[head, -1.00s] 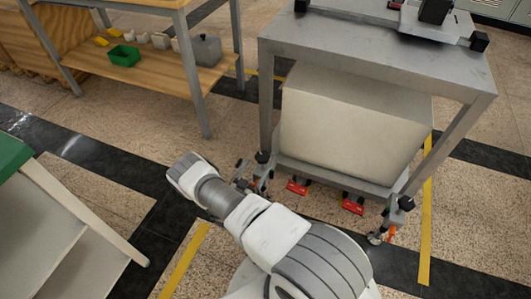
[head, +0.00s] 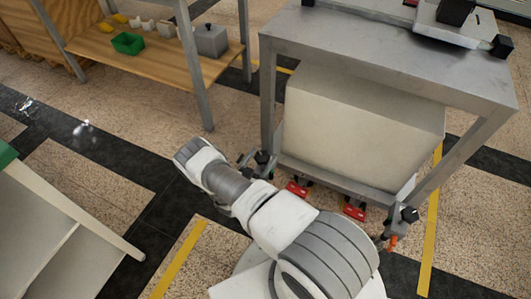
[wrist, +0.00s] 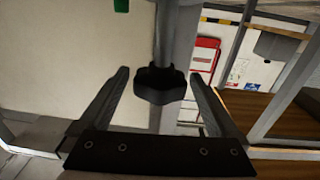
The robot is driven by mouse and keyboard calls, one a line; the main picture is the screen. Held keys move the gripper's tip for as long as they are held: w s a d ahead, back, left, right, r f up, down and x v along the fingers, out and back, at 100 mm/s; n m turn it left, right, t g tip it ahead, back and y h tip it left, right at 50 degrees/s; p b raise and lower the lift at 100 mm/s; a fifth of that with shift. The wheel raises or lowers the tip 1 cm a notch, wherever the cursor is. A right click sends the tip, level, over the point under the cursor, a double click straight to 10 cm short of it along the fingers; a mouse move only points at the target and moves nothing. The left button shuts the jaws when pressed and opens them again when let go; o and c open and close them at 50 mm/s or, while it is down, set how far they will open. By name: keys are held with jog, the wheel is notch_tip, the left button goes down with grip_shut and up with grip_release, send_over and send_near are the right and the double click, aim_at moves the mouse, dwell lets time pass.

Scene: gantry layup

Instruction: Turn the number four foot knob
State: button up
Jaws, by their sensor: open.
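In the wrist view a black lobed knob (wrist: 160,85) sits on a grey post, in the space between the two fingers of my gripper (wrist: 160,74). The gripper is open, with a finger on each side of the knob and visible gaps to both. No number shows on the knob. In the head view the grey metal table has a dark foot assembly at its near left leg (head: 262,162) and another at its near right leg (head: 405,216). My gripper's fingers cannot be made out there; my arm reaches toward the left leg.
A large pale block (head: 360,125) fills the space under the table (head: 375,50), with red parts (head: 297,188) low at its front. A wooden shelf (head: 155,62) with a green bin (head: 128,43) stands back left. A pale slanted frame (head: 80,215) is at left.

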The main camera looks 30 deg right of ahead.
jog(key=shift+w+d, duration=0.2)
jog(key=shift+d, duration=0.05)
jog(key=c, duration=1.4)
jog(key=shift+m+g, duration=0.3)
